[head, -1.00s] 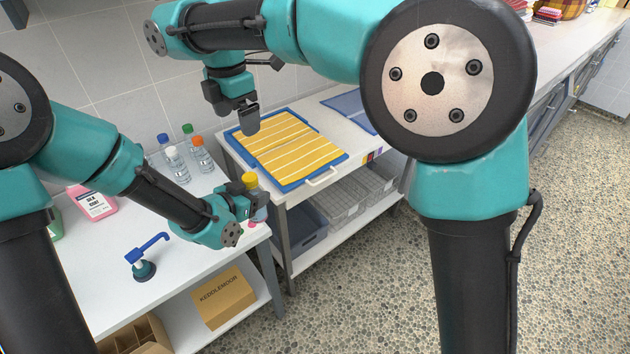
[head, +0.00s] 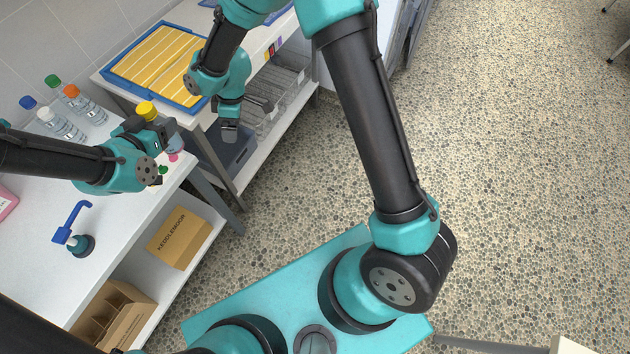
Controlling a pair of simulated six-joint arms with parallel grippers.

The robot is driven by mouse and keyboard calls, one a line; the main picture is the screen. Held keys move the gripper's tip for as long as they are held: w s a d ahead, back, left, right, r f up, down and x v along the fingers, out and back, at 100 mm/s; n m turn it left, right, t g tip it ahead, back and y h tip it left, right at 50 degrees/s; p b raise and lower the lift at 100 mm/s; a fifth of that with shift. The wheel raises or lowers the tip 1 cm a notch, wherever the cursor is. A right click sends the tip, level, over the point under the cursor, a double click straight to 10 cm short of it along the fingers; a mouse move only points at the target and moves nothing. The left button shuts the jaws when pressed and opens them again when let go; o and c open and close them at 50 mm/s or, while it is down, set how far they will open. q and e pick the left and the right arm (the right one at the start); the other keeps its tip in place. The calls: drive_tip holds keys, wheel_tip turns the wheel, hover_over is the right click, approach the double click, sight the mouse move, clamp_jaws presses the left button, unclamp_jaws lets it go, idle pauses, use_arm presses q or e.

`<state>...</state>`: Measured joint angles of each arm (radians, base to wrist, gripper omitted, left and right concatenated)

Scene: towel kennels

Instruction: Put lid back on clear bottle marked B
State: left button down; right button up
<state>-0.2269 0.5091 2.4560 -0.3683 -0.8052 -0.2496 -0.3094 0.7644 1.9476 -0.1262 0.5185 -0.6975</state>
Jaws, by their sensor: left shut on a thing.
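My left gripper (head: 150,130) is shut on the clear bottle with a yellow lid (head: 146,109), near the right end of the white table. The gripper hides much of that bottle. Several other clear bottles stand at the back left of the table, with a blue lid (head: 28,102), a green lid (head: 53,81), an orange lid (head: 71,90) and a white lid (head: 45,114). No letter is readable on any bottle. My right gripper (head: 230,132) hangs in front of the shelf beside the table; its jaw opening is unclear.
Small pink (head: 173,157) and green (head: 163,170) pieces lie by the table's front edge. A grey bin (head: 228,155) sits below.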

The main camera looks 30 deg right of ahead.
drive_tip(key=s+d+f+m+t, duration=0.1)
drive_tip(key=s+d+f+m, duration=1.3)
drive_tip(key=s, duration=0.6)
wheel_tip(320, 180, down, 3)
drive_tip(key=shift+s+d+f+m+t+y, duration=0.15)
drive_tip(key=shift+d+m+t+y, duration=0.2)
drive_tip(key=shift+d, duration=0.6)
use_arm(q)
drive_tip(key=w+a+n+t+y, duration=0.1)
drive_tip(key=w+a+n+y, duration=0.1)
drive_tip(key=w+a, duration=0.5)
drive_tip(key=w+a+n+t+y, duration=0.1)
drive_tip(key=w+a+n+y, duration=0.2)
drive_tip(key=w+a, duration=0.5)
drive_tip(key=w+a+n+t+y, duration=0.1)
drive_tip(key=w+a, duration=0.7)
drive_tip(key=a, duration=1.5)
drive_tip(key=shift+a+f+n+y, duration=0.2)
drive_tip(key=shift+n+y, duration=0.5)
drive_tip(key=shift+y, duration=0.2)
drive_tip(key=shift+w, duration=0.1)
wheel_tip(320, 180, down, 6)
drive_tip(key=shift+f, duration=0.15)
